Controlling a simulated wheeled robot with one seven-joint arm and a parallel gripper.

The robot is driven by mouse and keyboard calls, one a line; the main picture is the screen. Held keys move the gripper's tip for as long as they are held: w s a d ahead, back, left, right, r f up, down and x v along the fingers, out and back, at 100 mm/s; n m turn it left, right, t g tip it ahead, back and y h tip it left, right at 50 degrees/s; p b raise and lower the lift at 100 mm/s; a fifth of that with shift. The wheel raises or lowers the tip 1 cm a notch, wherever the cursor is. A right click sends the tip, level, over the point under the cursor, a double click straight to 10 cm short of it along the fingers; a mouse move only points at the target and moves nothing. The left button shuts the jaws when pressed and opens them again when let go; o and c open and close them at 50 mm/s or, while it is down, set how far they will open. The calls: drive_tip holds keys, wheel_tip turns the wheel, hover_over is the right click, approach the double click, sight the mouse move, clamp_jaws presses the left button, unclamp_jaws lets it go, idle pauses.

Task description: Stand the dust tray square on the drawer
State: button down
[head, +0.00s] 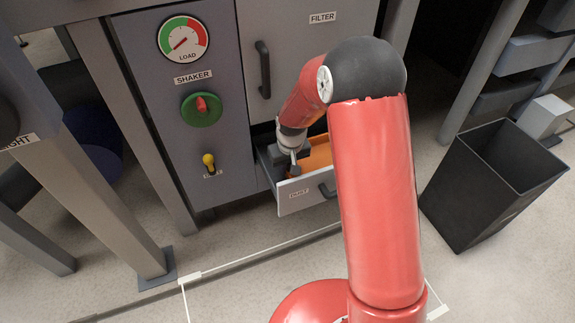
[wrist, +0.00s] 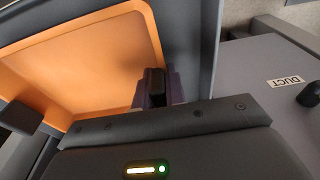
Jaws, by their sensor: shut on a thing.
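The dust tray (head: 319,158) is a shallow orange tray inside the pulled-out grey drawer (head: 306,193) labelled DUST. Its orange floor and paler rim fill much of the wrist view (wrist: 80,60), with grey drawer walls around it. My gripper (head: 292,163) is low over the drawer's left side. In the wrist view, its purplish fingers (wrist: 159,88) are shut on a dark upright grip at the tray's edge. The tray's underside is hidden, so I cannot tell whether it rests flat. Its edges look roughly in line with the drawer walls.
The control panel (head: 178,110) with dial, green knob and yellow lever stands close left of the drawer. The FILTER door (head: 303,40) with its black handle is above it. A black bin (head: 490,185) stands on the floor at right. The floor before the drawer is clear.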

drive_tip(key=c, duration=1.4)
unclamp_jaws()
drive_tip(key=shift+o, duration=0.2)
drive_tip(key=shift+s+d+r+p, duration=0.1)
drive_tip(key=shift+s+r+p, duration=0.1)
drive_tip(key=shift+r, duration=1.1)
drive_tip(key=shift+s+d+r+p, duration=0.1)
drive_tip(key=shift+s+r+p, duration=0.1)
drive_tip(key=shift+r, duration=1.15)
drive_tip(key=shift+s+r+p, duration=0.1)
drive_tip(key=shift+s+r, duration=0.1)
drive_tip(key=shift+r, duration=1.1)
